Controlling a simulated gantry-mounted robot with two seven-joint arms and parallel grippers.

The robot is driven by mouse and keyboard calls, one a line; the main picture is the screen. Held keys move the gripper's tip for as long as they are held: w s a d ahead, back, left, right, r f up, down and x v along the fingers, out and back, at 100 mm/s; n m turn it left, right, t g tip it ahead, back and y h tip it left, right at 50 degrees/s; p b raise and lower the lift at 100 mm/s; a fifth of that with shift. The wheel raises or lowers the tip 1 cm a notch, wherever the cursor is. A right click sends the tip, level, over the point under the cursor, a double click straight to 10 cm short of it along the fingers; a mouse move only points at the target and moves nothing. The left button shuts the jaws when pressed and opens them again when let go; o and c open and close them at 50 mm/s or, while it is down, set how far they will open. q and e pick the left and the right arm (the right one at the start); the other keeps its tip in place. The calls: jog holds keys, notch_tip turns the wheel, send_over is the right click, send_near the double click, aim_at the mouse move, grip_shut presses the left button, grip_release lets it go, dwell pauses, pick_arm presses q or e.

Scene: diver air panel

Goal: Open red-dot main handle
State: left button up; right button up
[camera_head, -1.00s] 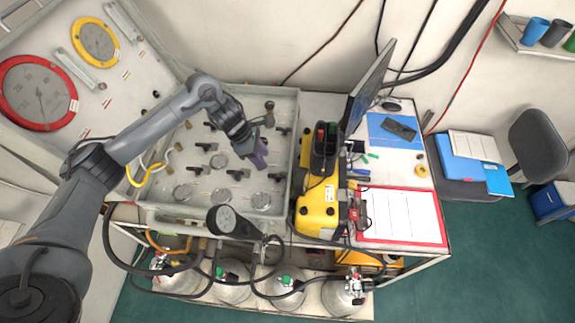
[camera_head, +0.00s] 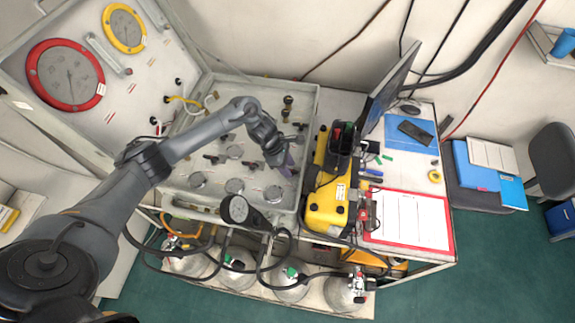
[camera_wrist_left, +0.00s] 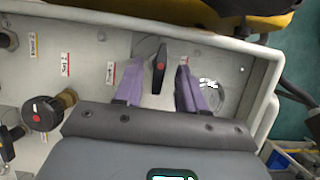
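My left gripper (camera_head: 284,166) is over the right side of the grey valve panel (camera_head: 312,112) in the head view. In the left wrist view its two purple fingers (camera_wrist_left: 159,67) are open and spread apart. A black lever handle with a red dot (camera_wrist_left: 160,57) stands between them, with a visible gap on each side. Its lower part is close to the gripper body. In the head view the arm and gripper hide this handle. A round black knob with a red dot (camera_wrist_left: 41,113) on a brass fitting is to the left in the wrist view. My right gripper is not in view.
A raised panel rim (camera_wrist_left: 262,100) runs close on the right of the gripper. A yellow case (camera_head: 325,212) stands beside the panel. Other levers and small gauges (camera_head: 234,186) fill the panel.

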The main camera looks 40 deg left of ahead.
pick_arm(q)
jog(key=shift+f, duration=0.1)
jog(key=shift+c, duration=0.5)
grip_shut()
